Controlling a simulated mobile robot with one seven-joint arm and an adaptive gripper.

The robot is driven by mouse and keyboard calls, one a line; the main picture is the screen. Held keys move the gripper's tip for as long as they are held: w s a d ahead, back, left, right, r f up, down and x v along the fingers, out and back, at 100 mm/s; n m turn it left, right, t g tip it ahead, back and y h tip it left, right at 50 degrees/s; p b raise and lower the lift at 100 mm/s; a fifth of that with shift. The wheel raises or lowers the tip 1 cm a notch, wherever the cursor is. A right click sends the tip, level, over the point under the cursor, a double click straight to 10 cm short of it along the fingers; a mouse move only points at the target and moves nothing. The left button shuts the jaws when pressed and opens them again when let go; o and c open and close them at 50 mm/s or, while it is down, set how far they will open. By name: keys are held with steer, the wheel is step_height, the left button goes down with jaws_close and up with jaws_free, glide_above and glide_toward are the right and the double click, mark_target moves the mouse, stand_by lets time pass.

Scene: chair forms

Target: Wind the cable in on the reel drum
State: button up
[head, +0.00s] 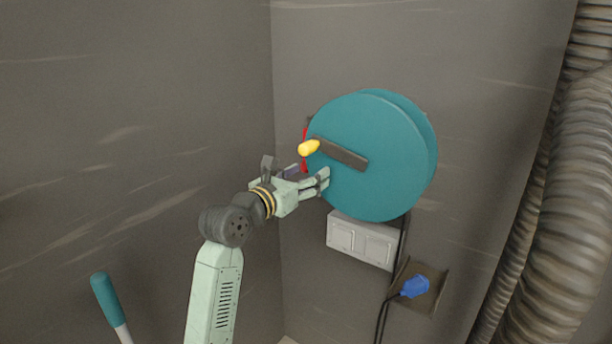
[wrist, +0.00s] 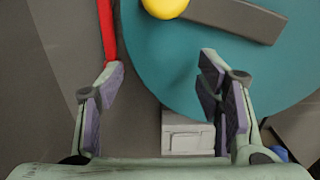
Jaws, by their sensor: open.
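The teal reel drum (head: 390,185) is mounted on the wall. It has a dark crank arm (head: 342,154) with a yellow knob (head: 309,147) at the crank's left end. In the wrist view the knob (wrist: 166,7) is at the top edge, partly cut off, and the crank arm (wrist: 236,17) runs right from it. My gripper (head: 322,179) is open and empty, just below the knob. Its two fingers (wrist: 160,80) are spread in front of the drum's lower left edge. A black cable (head: 382,310) hangs below the drum, with a blue plug (head: 415,286) near it.
A red strip (wrist: 106,30) stands left of the drum, close to my left finger. A pale double switch box (head: 362,240) is on the wall below. A ribbed hose (head: 572,220) runs down the right side. A teal-handled lever (head: 109,302) stands at lower left.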

steer(key=b+v, duration=0.2)
steer(key=v, duration=0.7)
steer(key=shift+s+a, duration=0.25)
steer(key=shift+s, duration=0.05)
